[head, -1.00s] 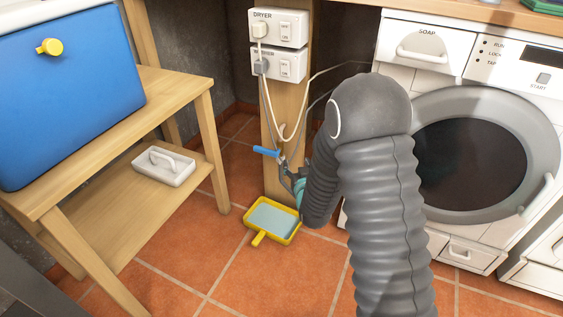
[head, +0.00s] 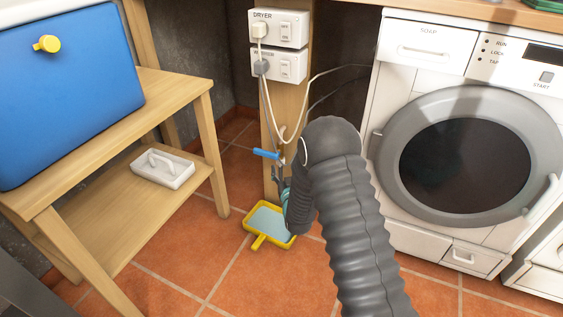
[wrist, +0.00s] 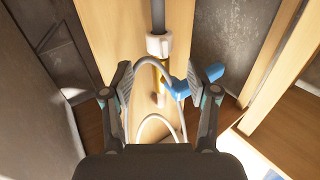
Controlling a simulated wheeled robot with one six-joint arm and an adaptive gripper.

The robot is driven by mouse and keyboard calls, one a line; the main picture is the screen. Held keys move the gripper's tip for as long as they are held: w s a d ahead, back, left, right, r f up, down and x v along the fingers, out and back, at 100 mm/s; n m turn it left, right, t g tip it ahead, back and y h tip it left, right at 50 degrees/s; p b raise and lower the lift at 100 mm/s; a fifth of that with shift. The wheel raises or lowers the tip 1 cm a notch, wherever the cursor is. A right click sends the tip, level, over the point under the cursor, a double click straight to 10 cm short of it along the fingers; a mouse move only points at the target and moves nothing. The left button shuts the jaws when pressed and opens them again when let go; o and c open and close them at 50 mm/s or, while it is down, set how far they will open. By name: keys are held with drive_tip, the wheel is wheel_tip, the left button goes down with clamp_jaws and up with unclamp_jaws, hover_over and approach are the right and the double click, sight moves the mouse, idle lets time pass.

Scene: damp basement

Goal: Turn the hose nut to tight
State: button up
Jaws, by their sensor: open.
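In the wrist view a white ribbed collar (wrist: 159,45), which looks like the hose nut, sits on a grey pipe or hose in front of the wooden post. A yellow piece shows just below it. The blue tap handle (wrist: 203,77) is to its right, behind my right finger. My gripper (wrist: 160,82) is open, with nothing between its fingers. The collar appears beyond the fingertips, roughly centred between them and apart from both. In the head view my gripper (head: 281,178) is by the post under the blue handle (head: 266,154); my arm hides much of it and I cannot make out the nut.
A yellow tray (head: 257,241) lies on the tiles below the tap. The washer (head: 423,150) stands right, the wooden bench (head: 180,85) left. Cables hang from the switch boxes (head: 278,48) on the post. A thin grey hose (wrist: 140,67) loops between my fingers' line of sight.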

sight(281, 161)
drive_tip(key=shift+x, duration=2.7)
drive_tip(key=shift+c, duration=0.2)
clamp_jaws()
